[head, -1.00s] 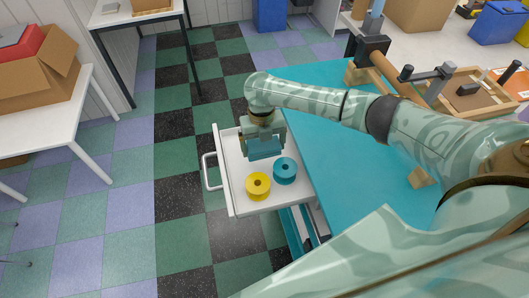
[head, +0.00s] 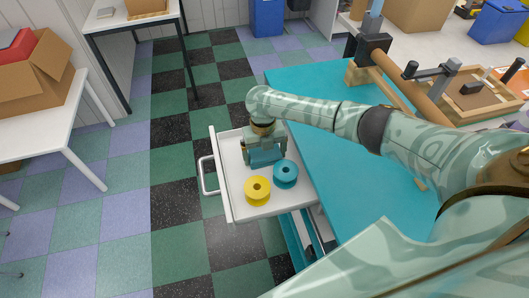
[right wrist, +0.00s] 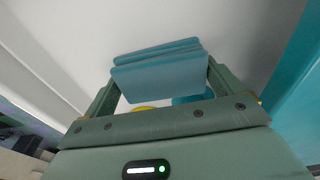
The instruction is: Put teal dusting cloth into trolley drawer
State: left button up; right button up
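The teal dusting cloth (head: 266,159) is a folded pad held between the fingers of my right gripper (head: 265,155). The trolley drawer (head: 229,178) is white and pulled open to the left of the teal-topped trolley (head: 350,165). The gripper and cloth are inside the drawer's outline, low toward its far end. Whether the cloth touches the drawer floor is hard to tell. My left gripper is not in view.
A yellow spool (head: 257,190) and a teal spool (head: 286,173) lie in the drawer, close to the cloth on its near side. A white table with a cardboard box (head: 35,75) is at left.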

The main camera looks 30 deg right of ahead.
jog(key=shift+r, duration=0.1)
jog(key=r+p, duration=0.1)
jog(key=r, duration=0.3)
jog(key=w+r+p, duration=0.1)
jog(key=r+p, duration=0.1)
jog(key=r, duration=0.2)
jog(key=r+p, duration=0.1)
jog(key=r, duration=0.3)
jog(key=shift+w+d+p, duration=0.15)
jog(key=shift+p, duration=0.2)
